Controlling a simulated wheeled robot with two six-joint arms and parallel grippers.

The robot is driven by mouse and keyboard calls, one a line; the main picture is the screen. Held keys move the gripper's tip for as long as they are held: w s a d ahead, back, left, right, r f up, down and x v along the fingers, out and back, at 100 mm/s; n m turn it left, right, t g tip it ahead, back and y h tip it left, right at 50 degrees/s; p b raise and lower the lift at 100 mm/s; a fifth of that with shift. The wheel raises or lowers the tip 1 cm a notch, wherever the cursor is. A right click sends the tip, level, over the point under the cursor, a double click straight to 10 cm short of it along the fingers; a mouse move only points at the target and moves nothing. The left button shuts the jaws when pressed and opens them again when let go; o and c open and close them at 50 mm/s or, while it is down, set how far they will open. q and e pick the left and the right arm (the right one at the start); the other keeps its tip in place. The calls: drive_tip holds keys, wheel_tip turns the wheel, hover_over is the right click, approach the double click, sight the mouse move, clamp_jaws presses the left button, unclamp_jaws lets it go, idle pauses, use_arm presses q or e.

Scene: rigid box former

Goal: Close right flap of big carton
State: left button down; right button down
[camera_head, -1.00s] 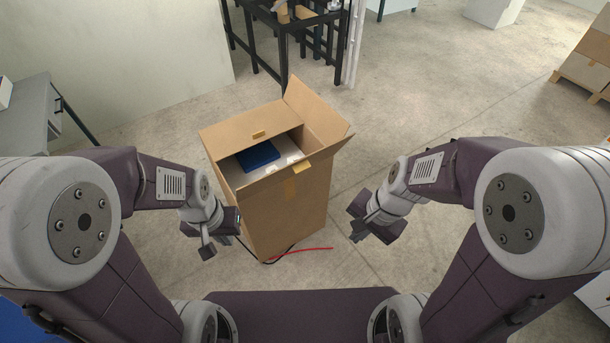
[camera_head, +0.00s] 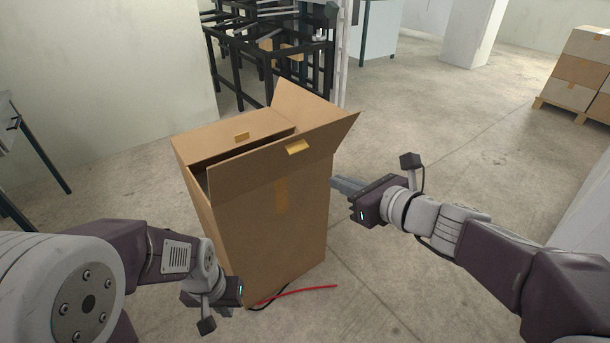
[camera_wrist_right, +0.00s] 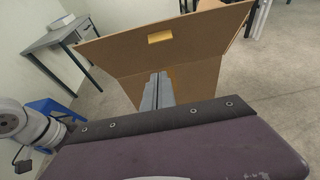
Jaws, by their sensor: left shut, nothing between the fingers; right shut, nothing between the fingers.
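The big brown carton (camera_head: 245,225) stands upright on the floor in the middle of the head view. Its right flap (camera_head: 325,137), with a yellow tape piece (camera_head: 298,147), is raised and slants outward on the near right side. The flap also shows in the right wrist view (camera_wrist_right: 200,35). The left flap (camera_head: 215,140) lies folded inward and a far flap (camera_head: 300,103) stands up. My right gripper (camera_head: 336,184) is shut and empty, beside the carton's right side, below the flap's outer edge. My left gripper (camera_head: 240,292) is shut, low by the carton's near left corner; its fingertips are hard to see.
A red cable (camera_head: 300,293) lies on the floor at the carton's near foot. A dark metal frame (camera_head: 275,60) stands behind the carton. Stacked boxes (camera_head: 580,70) on a pallet are far right.

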drive_tip(key=r+b+x, duration=0.2)
drive_tip(key=x, duration=1)
drive_tip(key=shift+w+a+r+b, duration=0.25)
drive_tip(key=shift+w+a+b, duration=0.2)
drive_tip(key=shift+w, duration=0.25)
